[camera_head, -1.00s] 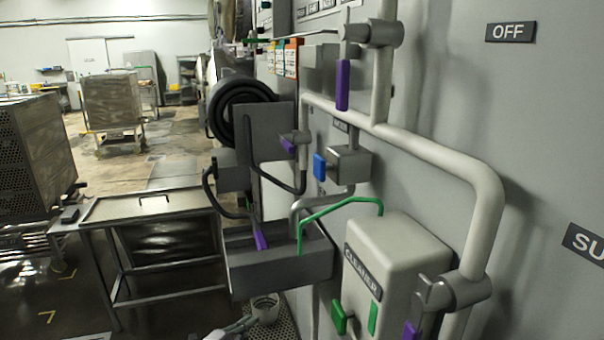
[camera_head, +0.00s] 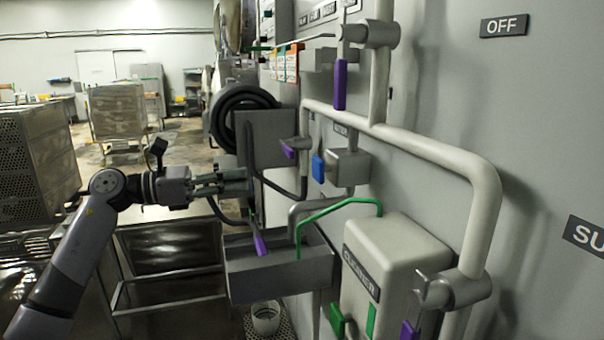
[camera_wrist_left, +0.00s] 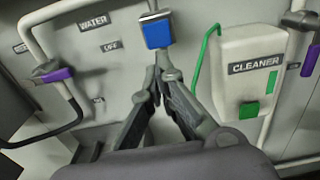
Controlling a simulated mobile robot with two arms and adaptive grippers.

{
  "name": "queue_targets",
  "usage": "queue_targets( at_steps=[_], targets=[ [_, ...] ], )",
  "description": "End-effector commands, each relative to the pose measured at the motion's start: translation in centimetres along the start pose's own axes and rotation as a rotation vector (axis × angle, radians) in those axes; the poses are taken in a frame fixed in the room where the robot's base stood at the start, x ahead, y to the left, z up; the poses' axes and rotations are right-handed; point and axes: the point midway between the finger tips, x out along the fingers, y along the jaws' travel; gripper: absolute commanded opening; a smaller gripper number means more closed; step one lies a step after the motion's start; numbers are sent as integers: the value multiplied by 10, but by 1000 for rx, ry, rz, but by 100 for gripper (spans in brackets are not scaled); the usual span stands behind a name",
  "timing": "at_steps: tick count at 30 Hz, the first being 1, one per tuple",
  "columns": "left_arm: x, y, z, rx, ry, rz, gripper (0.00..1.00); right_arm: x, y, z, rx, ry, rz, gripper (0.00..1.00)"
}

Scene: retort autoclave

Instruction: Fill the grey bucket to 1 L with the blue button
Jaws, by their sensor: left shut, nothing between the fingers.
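The blue button (camera_head: 318,168) sits on a grey box on the wall, right of the sink hose. In the left wrist view the blue button (camera_wrist_left: 156,32) is straight ahead, just above my fingertips. My left gripper (camera_head: 243,181) is shut and empty, stretched out above the sink to the left of the button. In the wrist view its fingertips (camera_wrist_left: 163,66) meet just below the button; I cannot tell whether they touch it. A light grey bucket (camera_head: 265,318) stands on a floor grate below the sink. Its contents cannot be made out. My right gripper is not in view.
A grey sink (camera_head: 280,277) juts from the wall above the bucket. The cleaner dispenser (camera_head: 387,262), with green buttons and a green tube, is to the right. Purple-handled valves and thick pipes line the wall. A steel table (camera_head: 165,282) stands left of the sink.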

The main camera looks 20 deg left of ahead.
Motion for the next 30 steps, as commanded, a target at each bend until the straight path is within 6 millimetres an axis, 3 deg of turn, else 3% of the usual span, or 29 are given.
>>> queue_targets(
  at_steps=[7, 11, 24, 30],
  targets=[
    [4, 0, 1, -5, -3, -1, 0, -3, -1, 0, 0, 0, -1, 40],
    [18, 0, 3, -6, -4, -3, 0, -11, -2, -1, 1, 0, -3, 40],
    [108, 0, 6, -9, -6, -3, 0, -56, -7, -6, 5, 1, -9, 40],
    [133, 0, 4, -7, -5, -1, 0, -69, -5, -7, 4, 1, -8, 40]
  ],
)
